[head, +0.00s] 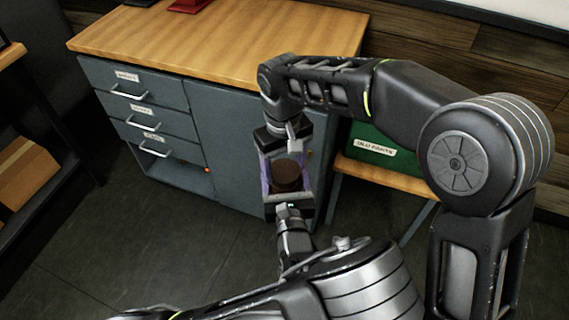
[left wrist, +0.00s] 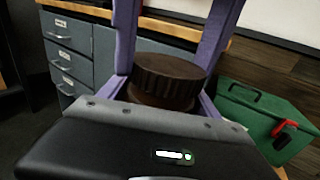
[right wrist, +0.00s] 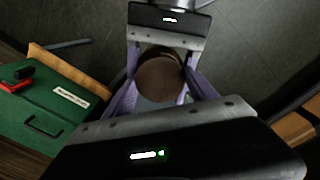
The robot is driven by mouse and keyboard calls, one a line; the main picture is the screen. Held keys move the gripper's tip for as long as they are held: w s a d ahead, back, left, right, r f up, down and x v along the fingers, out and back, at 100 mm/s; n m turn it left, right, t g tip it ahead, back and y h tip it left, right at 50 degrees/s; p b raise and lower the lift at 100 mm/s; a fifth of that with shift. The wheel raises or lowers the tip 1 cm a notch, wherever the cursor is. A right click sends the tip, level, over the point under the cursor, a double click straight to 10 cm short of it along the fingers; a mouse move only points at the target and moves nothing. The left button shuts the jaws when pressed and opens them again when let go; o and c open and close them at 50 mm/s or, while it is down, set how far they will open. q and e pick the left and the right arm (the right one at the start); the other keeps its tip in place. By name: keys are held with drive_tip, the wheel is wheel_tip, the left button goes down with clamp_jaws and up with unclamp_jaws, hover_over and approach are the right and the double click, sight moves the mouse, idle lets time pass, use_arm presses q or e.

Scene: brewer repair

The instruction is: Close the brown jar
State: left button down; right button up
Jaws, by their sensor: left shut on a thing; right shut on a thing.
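The brown jar (left wrist: 160,99) has a dark ribbed lid (left wrist: 170,76) on top of its body, with no clear gap between them. The lid's round top faces the right wrist camera (right wrist: 159,80). In the head view the jar (head: 287,176) is between my two facing grippers, in the air before the cabinet. My left gripper (head: 287,192) reaches up from below and is shut on the jar body. The threads and most of the jar body are hidden.
A grey drawer cabinet (head: 230,150) with a wooden top (head: 215,45) stands behind. A green case (head: 372,147) rests on a low wooden bench (head: 385,180) to the right. A dark shelf stands at the left edge. The floor (head: 140,240) at left is clear.

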drive_tip(key=shift+f, duration=0.35)
drive_tip(key=m, duration=0.7)
drive_tip(key=o, duration=1.5)
drive_tip(key=shift+r, duration=2.25)
drive_tip(key=shift+c, duration=0.6)
